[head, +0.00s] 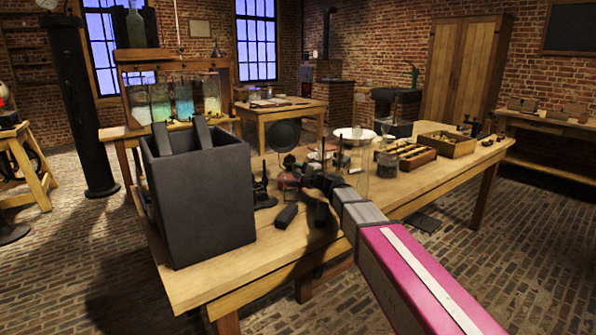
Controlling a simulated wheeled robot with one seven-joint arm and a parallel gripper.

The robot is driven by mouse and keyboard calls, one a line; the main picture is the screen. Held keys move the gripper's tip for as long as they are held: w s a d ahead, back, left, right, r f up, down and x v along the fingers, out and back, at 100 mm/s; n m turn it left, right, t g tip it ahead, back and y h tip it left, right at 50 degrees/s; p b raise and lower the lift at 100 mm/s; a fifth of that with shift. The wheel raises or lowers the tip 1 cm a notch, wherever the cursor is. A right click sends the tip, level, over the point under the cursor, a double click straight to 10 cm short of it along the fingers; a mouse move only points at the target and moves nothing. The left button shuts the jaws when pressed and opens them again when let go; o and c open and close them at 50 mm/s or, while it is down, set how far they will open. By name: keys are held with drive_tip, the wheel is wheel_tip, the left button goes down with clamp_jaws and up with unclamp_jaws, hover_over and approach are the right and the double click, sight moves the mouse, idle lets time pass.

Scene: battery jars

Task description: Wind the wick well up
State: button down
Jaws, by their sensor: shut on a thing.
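A small lamp with a reddish body (288,182) stands on the wooden workbench, left of the bench's middle. A dark round disc (284,135) rises just behind it. My arm reaches in from the lower right, and my gripper (304,172) is at the lamp's right side, near its top. The gripper is shut at the place of the wick knob; the knob itself is hidden by the fingers and too small to make out. The wick cannot be made out. A clear glass cylinder (360,168), maybe the lamp's chimney, stands behind my arm.
A large dark open box (205,205) with slabs in it stands at the bench's left. Dark blocks (286,215) lie before the lamp. A white bowl (354,133) and wooden trays (446,143) stand to the right. The bench's front left top (225,278) is bare.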

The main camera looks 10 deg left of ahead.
idle(0.4)
drive_tip(key=c, duration=1)
unclamp_jaws()
